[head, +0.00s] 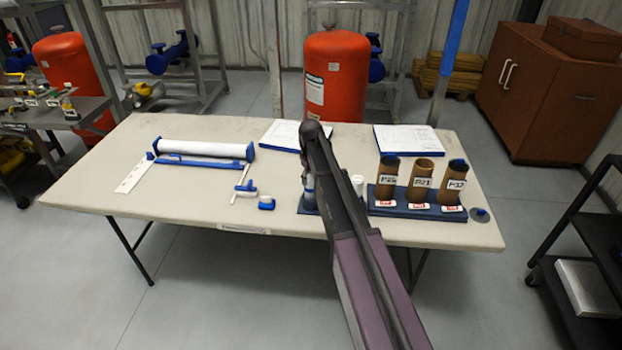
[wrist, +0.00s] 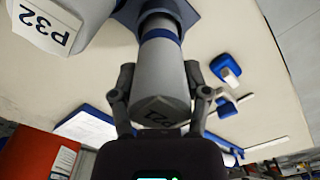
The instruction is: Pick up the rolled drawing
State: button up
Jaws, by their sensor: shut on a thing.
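In the wrist view my gripper (wrist: 161,92) is shut around a pale rolled drawing (wrist: 160,65) with a blue band and a tag reading P21. A blue holder (wrist: 190,12) shows at the roll's far end; I cannot tell whether the roll still rests in it. A second pale roll tagged P32 (wrist: 72,12) is close beside it on the left. In the head view my arm hides most of the gripper and the held roll. A pale roll (head: 309,183) shows just left of the arm above a blue base (head: 306,205), and a white end (head: 357,182) shows just right of it.
Three brown tubes labelled P26 (head: 387,172), P21 (head: 420,178) and P32 (head: 454,182) stand on a blue rack (head: 380,208) at right. A long white paper roll (head: 205,149) lies at left. Drawing sheets (head: 408,138) lie at the back. The front-left table (head: 95,190) is clear.

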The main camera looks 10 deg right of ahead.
jog(key=shift+r+p, duration=3.55)
jog(key=shift+r, duration=0.35)
jog(key=shift+r, duration=0.15)
notch_tip(320, 180, up, 12)
jog(key=p, duration=1.2)
jog(key=shift+r+p, duration=0.2)
jog(key=shift+p, duration=0.15)
jog(key=shift+s, duration=0.15)
